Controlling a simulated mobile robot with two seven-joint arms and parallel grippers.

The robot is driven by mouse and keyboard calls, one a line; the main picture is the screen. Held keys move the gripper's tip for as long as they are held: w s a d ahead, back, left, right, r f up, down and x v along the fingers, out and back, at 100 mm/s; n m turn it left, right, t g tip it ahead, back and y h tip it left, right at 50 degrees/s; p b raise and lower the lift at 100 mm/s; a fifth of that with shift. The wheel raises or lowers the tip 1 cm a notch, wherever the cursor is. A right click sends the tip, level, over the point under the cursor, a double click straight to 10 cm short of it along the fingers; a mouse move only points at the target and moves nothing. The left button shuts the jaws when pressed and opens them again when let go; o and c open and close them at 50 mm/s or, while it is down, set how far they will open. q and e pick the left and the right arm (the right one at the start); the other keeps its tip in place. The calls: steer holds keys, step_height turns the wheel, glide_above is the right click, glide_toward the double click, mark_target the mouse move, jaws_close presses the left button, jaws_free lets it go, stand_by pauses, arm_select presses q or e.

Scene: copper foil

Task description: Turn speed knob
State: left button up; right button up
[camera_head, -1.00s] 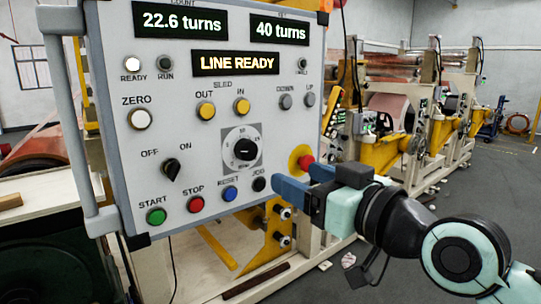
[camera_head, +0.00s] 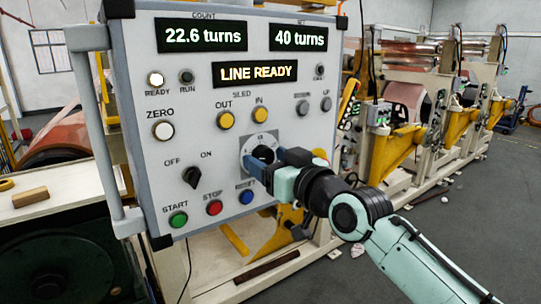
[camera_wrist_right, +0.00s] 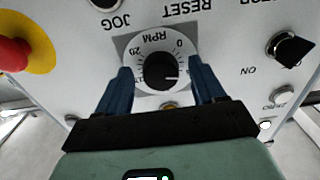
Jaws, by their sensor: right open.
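The speed knob (camera_head: 263,154) is a round black knob on a white dial, partly hidden behind my right gripper in the head view. In the right wrist view the knob (camera_wrist_right: 161,72) sits between the two blue fingers, with RPM marks around it. My right gripper (camera_head: 262,170) is open, its fingertips at either side of the dial (camera_wrist_right: 138,47). Whether the fingers touch the knob cannot be told. The control panel (camera_head: 150,60) reads 22.6 turns, 40 turns and LINE READY. My left gripper is not in view.
An OFF/ON selector (camera_head: 191,176) and green (camera_head: 178,220), red (camera_head: 214,208) and blue (camera_head: 246,197) buttons are close by on the panel. A red emergency stop on yellow (camera_wrist_right: 14,54) is beside the dial. Copper rollers (camera_head: 410,65) stand behind at the right.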

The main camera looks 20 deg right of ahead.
steer(key=shift+c, duration=0.9)
steer(key=c, duration=0.9)
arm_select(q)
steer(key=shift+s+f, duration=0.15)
